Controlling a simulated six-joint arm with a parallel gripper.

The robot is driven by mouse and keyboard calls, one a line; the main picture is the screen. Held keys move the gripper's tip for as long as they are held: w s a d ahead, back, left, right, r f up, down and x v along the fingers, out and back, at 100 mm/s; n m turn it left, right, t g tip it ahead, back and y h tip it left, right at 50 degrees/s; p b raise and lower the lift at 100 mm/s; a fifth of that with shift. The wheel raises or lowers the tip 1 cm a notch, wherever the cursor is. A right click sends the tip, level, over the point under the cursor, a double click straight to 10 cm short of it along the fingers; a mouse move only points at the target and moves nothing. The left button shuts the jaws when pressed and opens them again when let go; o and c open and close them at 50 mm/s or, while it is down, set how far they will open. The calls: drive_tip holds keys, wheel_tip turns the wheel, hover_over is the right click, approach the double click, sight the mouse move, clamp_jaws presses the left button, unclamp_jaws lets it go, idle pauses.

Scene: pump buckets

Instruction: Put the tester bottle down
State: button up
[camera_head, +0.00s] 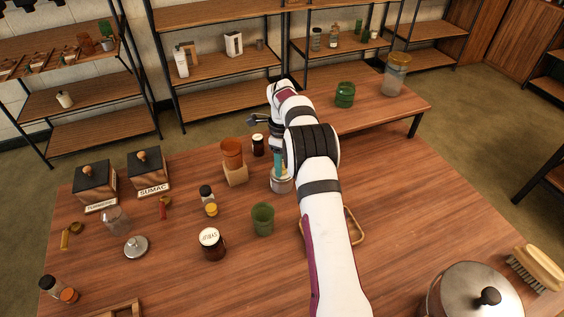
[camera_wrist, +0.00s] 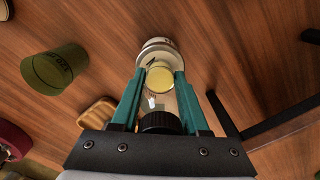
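My gripper (camera_wrist: 160,82) has its teal fingers closed on the sides of a small clear bottle with a black cap (camera_wrist: 160,122), which I take as the tester bottle. A yellow patch shows at its far end. A pale round container (camera_wrist: 158,48) shows just beyond the fingertips. In the head view my gripper (camera_head: 278,168) points down over this pale container (camera_head: 281,184), and the arm hides part of the area. The bottle is not clearly visible there. I cannot tell whether the bottle touches the container.
An orange pot on a wooden block (camera_head: 235,174) stands left of the gripper. A wooden tray (camera_head: 349,222) lies partly under my arm.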

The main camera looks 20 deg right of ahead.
drive_tip(key=o, duration=0.4)
drive_tip(key=shift+c, duration=0.2)
drive_tip(key=shift+r, duration=0.1)
wheel_tip(320, 180, up, 12)
drive_tip(key=shift+f, duration=0.1)
drive_tip(key=shift+s+a+r, duration=0.1)
drive_tip(key=shift+r, duration=0.3)
drive_tip(key=s+a+r+n+y, duration=0.1)
drive_tip(key=s+a+r+n, duration=0.45)
drive_tip(key=s, duration=0.45)
drive_tip(key=s+a+r+n, duration=0.4)
drive_tip(key=s+a+n, duration=0.25)
drive_tip(key=s, duration=0.25)
drive_tip(key=s+a+f+n, duration=0.2)
drive_tip(key=s+f+n, duration=0.1)
drive_tip(key=s, duration=0.7)
drive_tip(key=s+a+f+n, duration=0.2)
drive_tip(key=s+f+n, duration=0.2)
drive_tip(key=s, duration=0.7)
drive_tip(key=n, duration=0.2)
drive_tip(key=shift+a+f+n+y, duration=0.15)
drive_tip(key=shift+f+n+y, duration=0.15)
drive_tip(key=shift+y, duration=0.1)
